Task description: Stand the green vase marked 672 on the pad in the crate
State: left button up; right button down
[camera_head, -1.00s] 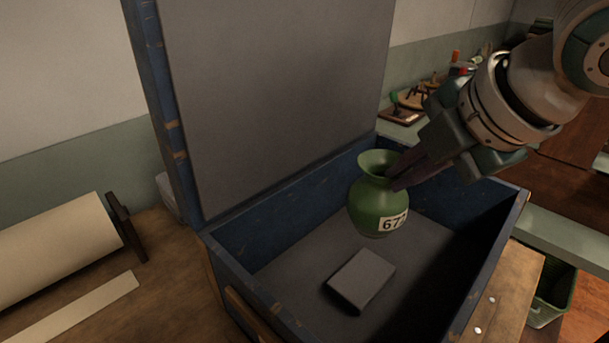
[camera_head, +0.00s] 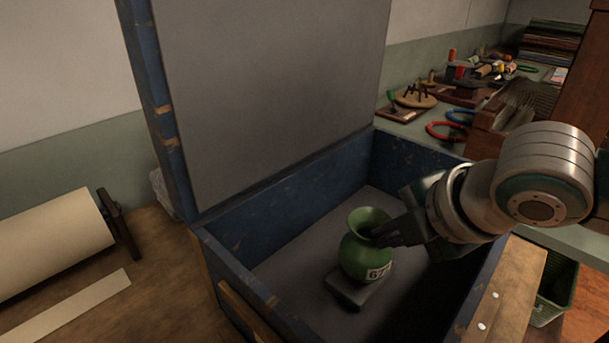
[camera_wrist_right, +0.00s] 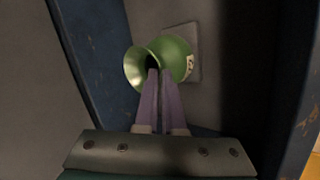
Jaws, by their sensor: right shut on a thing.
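The green vase (camera_head: 364,250) with a white 672 label is upright inside the blue crate (camera_head: 222,262). It is over the grey pad (camera_head: 345,293) on the crate floor, its base appearing at the pad's top; whether it touches I cannot tell. My right gripper (camera_head: 380,235) is shut on the vase's neck and rim from the right. In the right wrist view the vase (camera_wrist_right: 176,55) shows between the fingertips (camera_wrist_right: 158,73), with the pad (camera_wrist_right: 190,38) behind it. My left gripper is not in view.
The crate's open lid (camera_head: 270,95) stands up at the back. A paper roll (camera_head: 50,245) lies left on the wooden table. Tools and spools (camera_head: 430,100) sit on a back counter. A green basket (camera_head: 556,298) is at lower right.

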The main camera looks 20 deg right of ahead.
jog(key=c, duration=1.5)
grip_release()
jog(key=shift+f, duration=0.15)
jog(key=o, duration=0.5)
jog(key=shift+r, duration=0.3)
jog(key=p+v, duration=0.3)
jog(key=v, duration=0.8)
jog(key=s+a+f+m+g, duration=0.1)
jog(key=s+a+m, duration=0.1)
jog(key=s+m, duration=0.2)
jog(key=s+a+f+m+g, duration=0.1)
jog(key=s+a+m, duration=0.1)
jog(key=s+m, duration=0.2)
jog(key=s+a+f+m+g, duration=0.1)
jog(key=s+m, duration=0.3)
jog(key=m, duration=0.4)
jog(key=shift+s+a+f+m+g, duration=0.2)
jog(key=shift+a+f+m+g, duration=0.1)
jog(key=shift+a+f, duration=0.35)
